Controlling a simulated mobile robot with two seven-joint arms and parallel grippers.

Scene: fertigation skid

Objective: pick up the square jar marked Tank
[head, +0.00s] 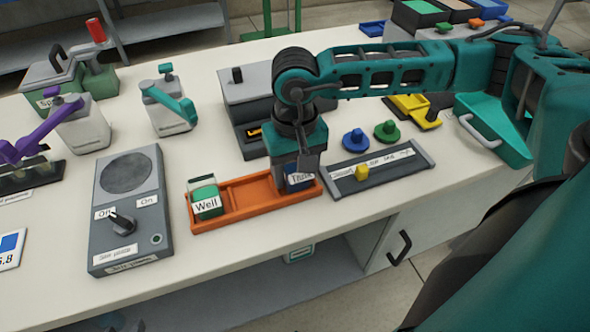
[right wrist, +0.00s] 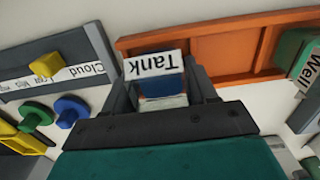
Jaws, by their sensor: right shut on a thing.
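The square jar marked Tank (head: 299,180) is blue with a white label and sits at the right end of the orange tray (head: 250,192). In the right wrist view the Tank jar (right wrist: 154,66) is between my two fingers. My right gripper (head: 296,168) points down over that end of the tray and is shut on the jar; the gripper also shows in the right wrist view (right wrist: 162,92). The jar's lower part is hidden, so I cannot tell whether it touches the tray floor. My left gripper is not in view.
A green jar marked Well (head: 206,203) stands at the tray's left end. A grey slider panel with a yellow knob (head: 362,172) lies close on the right. Blue (head: 355,140) and green (head: 387,131) knobs stand behind it. A grey switch box (head: 128,210) is on the left.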

